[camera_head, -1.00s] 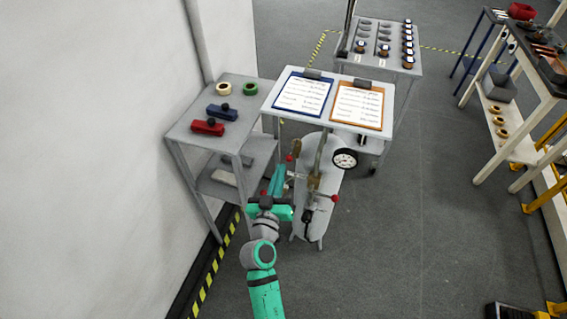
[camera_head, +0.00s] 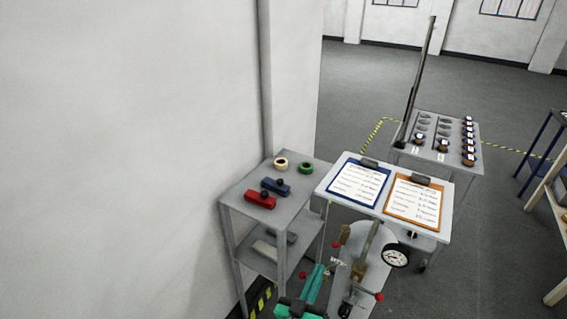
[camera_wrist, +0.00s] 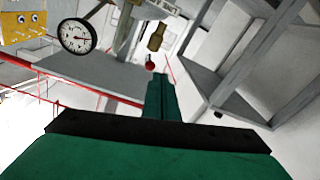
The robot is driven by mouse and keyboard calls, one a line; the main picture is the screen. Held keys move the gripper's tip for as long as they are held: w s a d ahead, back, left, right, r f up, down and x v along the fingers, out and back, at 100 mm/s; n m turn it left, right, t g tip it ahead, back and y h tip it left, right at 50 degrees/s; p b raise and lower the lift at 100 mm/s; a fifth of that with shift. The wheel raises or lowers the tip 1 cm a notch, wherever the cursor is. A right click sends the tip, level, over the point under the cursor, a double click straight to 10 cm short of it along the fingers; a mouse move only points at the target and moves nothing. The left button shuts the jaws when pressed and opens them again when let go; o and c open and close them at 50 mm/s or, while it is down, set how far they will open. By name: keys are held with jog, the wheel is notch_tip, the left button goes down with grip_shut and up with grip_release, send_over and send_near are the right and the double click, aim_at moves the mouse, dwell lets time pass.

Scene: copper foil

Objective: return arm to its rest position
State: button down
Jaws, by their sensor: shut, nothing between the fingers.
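My gripper (camera_head: 318,272) is low in the head view, in front of the gauge apparatus. In the wrist view its two teal fingers (camera_wrist: 161,90) lie together, shut, with nothing between them. A brass fitting (camera_wrist: 156,37) and a red knob (camera_wrist: 149,65) show beyond the fingertips, apart from them as far as I can tell. The rest of my arm is mostly cut off by the lower edge of the head view.
A round dial gauge (camera_head: 396,256) and a red-tipped handle (camera_head: 380,296) are right of my gripper. A grey shelf (camera_head: 235,196) with tape rolls and red and blue tools stands left, by the white wall (camera_head: 130,130). A clipboard table (camera_head: 325,187) is behind.

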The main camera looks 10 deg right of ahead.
jog(key=s+a+f+n+y, duration=0.2)
jog(key=s+a+f+y, duration=0.3)
jog(key=s, duration=0.3)
jog(key=s+a+f+n+y, duration=0.1)
jog(key=s+a+f+y, duration=0.1)
jog(key=s+a+f, duration=0.5)
jog(key=s+a+r+y, duration=0.1)
jog(key=s+r, duration=0.3)
jog(key=s, duration=0.6)
jog(key=s+a+r+y, duration=0.2)
jog(key=s+r, duration=0.2)
jog(key=s, duration=0.6)
jog(key=shift+a+r, duration=0.3)
jog(key=shift+a, duration=0.05)
jog(key=c, duration=2.5)
grip_release()
